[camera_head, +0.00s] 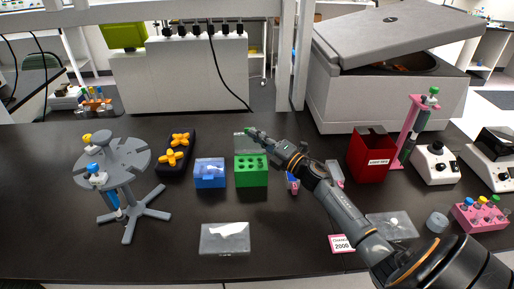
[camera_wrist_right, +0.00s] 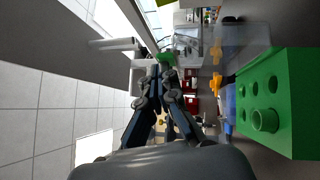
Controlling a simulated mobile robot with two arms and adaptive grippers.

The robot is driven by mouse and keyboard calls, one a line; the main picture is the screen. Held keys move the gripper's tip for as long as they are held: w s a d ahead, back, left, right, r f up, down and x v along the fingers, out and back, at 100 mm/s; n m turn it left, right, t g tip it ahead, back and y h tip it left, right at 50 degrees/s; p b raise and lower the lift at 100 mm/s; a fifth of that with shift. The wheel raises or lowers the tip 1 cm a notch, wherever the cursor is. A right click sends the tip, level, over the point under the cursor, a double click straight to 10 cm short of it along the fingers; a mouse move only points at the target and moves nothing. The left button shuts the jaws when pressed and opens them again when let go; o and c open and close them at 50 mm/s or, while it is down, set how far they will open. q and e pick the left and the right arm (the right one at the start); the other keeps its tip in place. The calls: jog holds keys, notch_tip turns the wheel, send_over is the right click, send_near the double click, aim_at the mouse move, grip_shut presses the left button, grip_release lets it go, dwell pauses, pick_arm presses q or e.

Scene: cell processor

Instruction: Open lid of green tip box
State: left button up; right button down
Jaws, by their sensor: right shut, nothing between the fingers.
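The green tip box (camera_head: 251,178) stands on the black bench near the middle, with its holed top uncovered. Its clear lid (camera_head: 240,146) stands raised at the box's back edge; in the right wrist view the lid (camera_wrist_right: 246,48) shows beside the green box (camera_wrist_right: 283,128). My right gripper (camera_head: 250,132) reaches in from the right, its green-ended fingers shut and empty just above and behind the box, close to the lid. I cannot tell whether they touch it. The shut fingers also show in the right wrist view (camera_wrist_right: 164,66). My left gripper is out of view.
A blue tip box (camera_head: 209,180) with a clear lid stands just left of the green one. A grey pipette stand (camera_head: 110,158) is further left, a red bin (camera_head: 366,160) to the right, and a clear-lidded box (camera_head: 225,243) in front. Bare bench lies between them.

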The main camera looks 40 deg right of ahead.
jog(key=shift+w+d+r+b, duration=0.15)
jog(key=shift+w+d+b, duration=0.4)
jog(key=shift+w, duration=0.15)
jog(key=shift+r, duration=0.1)
